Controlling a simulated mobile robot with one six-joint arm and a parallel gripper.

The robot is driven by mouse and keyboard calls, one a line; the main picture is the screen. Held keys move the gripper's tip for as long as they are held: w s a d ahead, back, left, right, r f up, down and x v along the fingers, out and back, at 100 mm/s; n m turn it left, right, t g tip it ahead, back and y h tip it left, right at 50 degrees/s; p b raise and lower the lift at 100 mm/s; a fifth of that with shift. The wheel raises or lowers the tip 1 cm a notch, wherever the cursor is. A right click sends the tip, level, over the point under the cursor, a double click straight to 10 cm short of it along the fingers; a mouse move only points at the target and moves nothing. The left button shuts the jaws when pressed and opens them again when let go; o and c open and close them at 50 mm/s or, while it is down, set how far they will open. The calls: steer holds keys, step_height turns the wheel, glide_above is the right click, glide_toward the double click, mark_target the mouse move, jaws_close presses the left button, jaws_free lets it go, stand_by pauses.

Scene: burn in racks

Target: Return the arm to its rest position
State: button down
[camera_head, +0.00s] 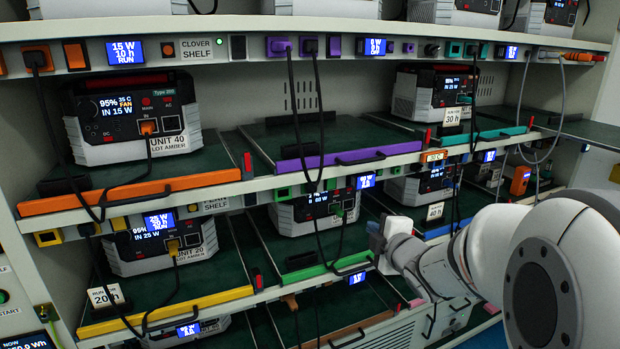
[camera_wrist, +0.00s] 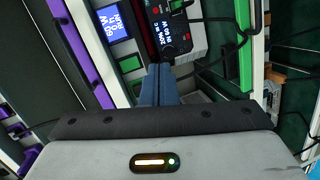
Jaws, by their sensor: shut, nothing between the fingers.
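My gripper (camera_wrist: 158,72) shows in the wrist view as two blue-grey fingers held together, with nothing between them. The fingers point toward a black and red power unit (camera_wrist: 172,32), and I cannot tell the gap to it. In the head view my white arm (camera_head: 480,250) reaches in from the lower right toward the rack. Its wrist (camera_head: 392,232) is in front of the middle lower bay, right of the unit (camera_head: 312,210) on the green-edged tray. The fingertips are hard to make out in the head view.
Dark cables (camera_head: 318,140) hang from the upper panel past the empty purple-edged tray (camera_head: 350,156) toward the middle unit. Unit 40 (camera_head: 135,118) sits on the orange-edged tray, Unit 20 (camera_head: 160,245) on the yellow-edged one. A grey cable (camera_head: 545,130) loops down at the right.

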steer(key=s+a+f+m+g, duration=0.1)
steer(key=s+f+m+g, duration=0.1)
steer(key=s+m+g, duration=0.2)
steer(key=s+a+f+m+g+h, duration=0.1)
steer(key=s+a+f+m+g, duration=0.1)
steer(key=s+m, duration=0.6)
steer(key=s+a+f+m+g+h, duration=0.1)
steer(key=s+m+g, duration=0.4)
steer(key=s, duration=0.8)
step_height(320, 180, down, 3)
steer(key=shift+s+a+r+m+g, duration=0.1)
steer(key=shift+s+a+m+g, duration=0.1)
steer(key=shift+a+m+g, duration=0.45)
steer(key=shift+d+n, duration=0.2)
steer(key=shift+n, duration=0.05)
